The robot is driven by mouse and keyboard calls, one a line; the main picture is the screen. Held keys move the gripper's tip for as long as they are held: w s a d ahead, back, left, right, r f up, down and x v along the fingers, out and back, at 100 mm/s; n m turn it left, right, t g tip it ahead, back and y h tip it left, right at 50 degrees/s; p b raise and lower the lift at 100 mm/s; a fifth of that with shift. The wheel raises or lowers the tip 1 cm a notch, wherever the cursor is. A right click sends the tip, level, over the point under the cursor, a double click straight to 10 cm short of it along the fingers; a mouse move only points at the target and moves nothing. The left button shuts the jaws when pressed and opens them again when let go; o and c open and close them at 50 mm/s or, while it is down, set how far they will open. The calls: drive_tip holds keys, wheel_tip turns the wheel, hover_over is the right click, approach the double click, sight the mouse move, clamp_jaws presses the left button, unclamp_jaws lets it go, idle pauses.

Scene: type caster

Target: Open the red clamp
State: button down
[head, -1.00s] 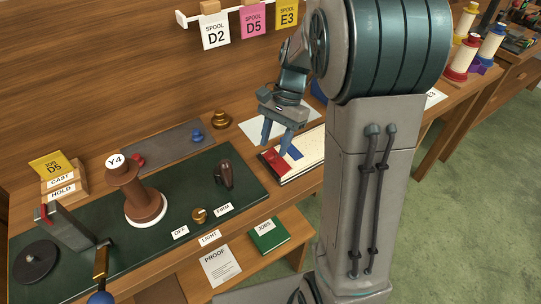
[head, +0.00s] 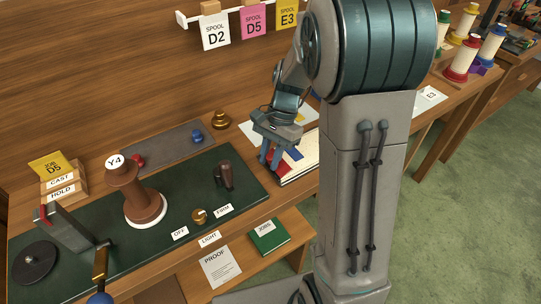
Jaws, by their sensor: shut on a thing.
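The red clamp (head: 284,169) looks like a flat red piece at the left end of a pale, flat tray-like holder (head: 308,166) on the bench, beside a blue piece (head: 293,153). My gripper (head: 270,162) points down over the red clamp, its fingers close together and shut on it. The fingers hide part of the red clamp, so how far it is open cannot be told.
A green mat to the left holds a brown spool post (head: 140,195), a dark upright handle (head: 225,176) and a brass knob (head: 199,216). A brass weight (head: 220,120) stands behind.

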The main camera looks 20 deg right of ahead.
drive_tip(key=shift+s+a+t+h+p, duration=0.15)
drive_tip(key=shift+a+t+h+p, duration=0.15)
drive_tip(key=shift+h, duration=0.4)
drive_tip(key=c, duration=1.3)
unclamp_jaws()
drive_tip(key=shift+d, duration=0.1)
drive_tip(key=v, duration=1.3)
drive_tip(key=shift+d+r+p, duration=0.1)
drive_tip(key=shift+r+p, duration=0.25)
drive_tip(key=shift+o, duration=0.2)
